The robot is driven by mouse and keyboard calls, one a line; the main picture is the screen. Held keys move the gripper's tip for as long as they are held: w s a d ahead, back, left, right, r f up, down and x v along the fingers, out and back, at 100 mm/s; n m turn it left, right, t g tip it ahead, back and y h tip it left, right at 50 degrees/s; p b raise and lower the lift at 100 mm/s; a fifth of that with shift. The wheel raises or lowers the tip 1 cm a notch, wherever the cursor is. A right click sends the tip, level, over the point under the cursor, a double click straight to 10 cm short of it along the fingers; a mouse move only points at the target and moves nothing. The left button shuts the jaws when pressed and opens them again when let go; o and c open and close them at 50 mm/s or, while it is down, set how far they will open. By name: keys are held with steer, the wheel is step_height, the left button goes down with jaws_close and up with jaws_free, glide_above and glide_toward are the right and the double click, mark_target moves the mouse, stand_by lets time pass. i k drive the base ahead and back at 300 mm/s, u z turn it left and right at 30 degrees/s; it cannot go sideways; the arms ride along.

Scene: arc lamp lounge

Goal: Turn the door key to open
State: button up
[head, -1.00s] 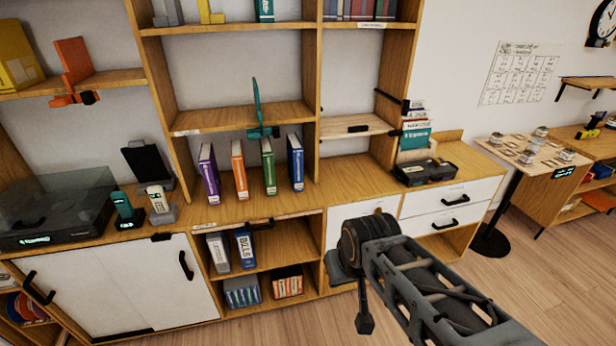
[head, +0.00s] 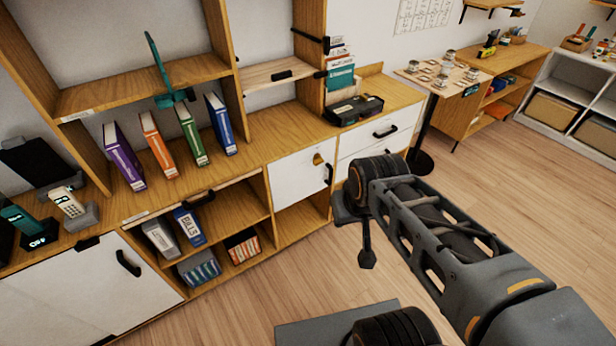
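A small white cabinet door (head: 298,182) sits in the wooden shelf unit, left of the white drawers. A small brass-coloured key (head: 318,159) shows near the top right of that door, and a black handle (head: 328,174) is on its right edge. The door looks shut. The key's exact angle is too small to tell. My gripper (head: 367,260) seems to be the small dark end hanging below my arm's elbow, in front of and to the right of the door, apart from the key. Its fingers cannot be made out.
Upright binders (head: 190,134) stand on the counter to the left. A black device (head: 355,109) lies on the counter above the drawers (head: 380,134). A high table (head: 440,82) with cups stands to the right. The wooden floor (head: 480,180) before the drawers is clear.

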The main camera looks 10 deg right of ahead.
mark_target(318, 160)
steer(key=k, duration=0.3)
steer(key=u, duration=0.45)
steer(key=i, duration=1.15)
steer(key=z, duration=0.55)
